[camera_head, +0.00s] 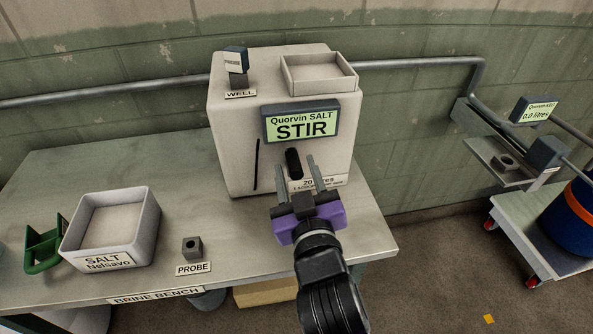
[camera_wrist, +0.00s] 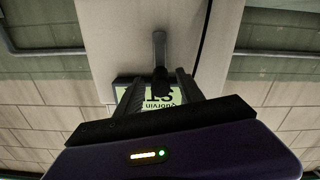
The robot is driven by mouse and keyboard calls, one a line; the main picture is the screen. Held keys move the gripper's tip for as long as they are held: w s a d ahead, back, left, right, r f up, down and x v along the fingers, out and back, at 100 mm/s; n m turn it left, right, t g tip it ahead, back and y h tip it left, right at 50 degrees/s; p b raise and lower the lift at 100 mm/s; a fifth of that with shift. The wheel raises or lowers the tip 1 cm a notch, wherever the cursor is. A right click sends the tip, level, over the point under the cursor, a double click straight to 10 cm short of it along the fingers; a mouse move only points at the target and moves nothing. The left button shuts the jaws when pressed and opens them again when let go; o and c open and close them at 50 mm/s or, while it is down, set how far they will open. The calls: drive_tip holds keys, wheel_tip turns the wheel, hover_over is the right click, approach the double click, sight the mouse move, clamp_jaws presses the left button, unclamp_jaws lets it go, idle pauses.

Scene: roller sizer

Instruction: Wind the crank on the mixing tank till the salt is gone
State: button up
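The mixing tank (camera_head: 225,130) is a pale box on the bench, with a green screen (camera_head: 302,123) reading "Quorvin SALT STIR". The crank has a black handle (camera_head: 293,163) on the tank's front, below the screen. In the wrist view the crank's grey arm (camera_wrist: 159,47) leads to the black handle (camera_wrist: 161,80). My gripper (camera_head: 299,168) is in front of the tank with its fingers apart. In the wrist view the handle lies between the fingertips (camera_wrist: 160,78), with gaps beside it. The inside of the tank, and any salt there, is hidden.
An open tray (camera_head: 348,84) and a small probe block in the well (camera_head: 238,82) sit on top of the tank. A salt box (camera_head: 149,225), green scoop (camera_head: 44,244) and probe holder (camera_head: 192,249) stand left on the bench (camera_head: 60,165). A cart (camera_head: 520,222) with a blue drum stands right.

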drive_tip(key=v, duration=0.7)
drive_tip(key=shift+s, duration=0.4)
drive_tip(key=shift+d, duration=0.1)
drive_tip(key=s+d+f+m+g+h+p, duration=0.1)
drive_tip(key=s+d+f+m, duration=0.1)
drive_tip(key=s+d, duration=0.5)
drive_tip(key=s+d+f+m+h+p, duration=0.1)
drive_tip(key=s+d+f+m+h, duration=0.1)
drive_tip(key=s+d, duration=0.5)
drive_tip(key=s+d+f+m+g+h+p, duration=0.1)
drive_tip(key=s+d+f, duration=0.3)
drive_tip(key=s, duration=1.3)
drive_tip(key=d+h, duration=0.1)
drive_tip(key=d, duration=0.3)
drive_tip(key=shift+m+g, duration=0.3)
drive_tip(key=shift+m, duration=0.1)
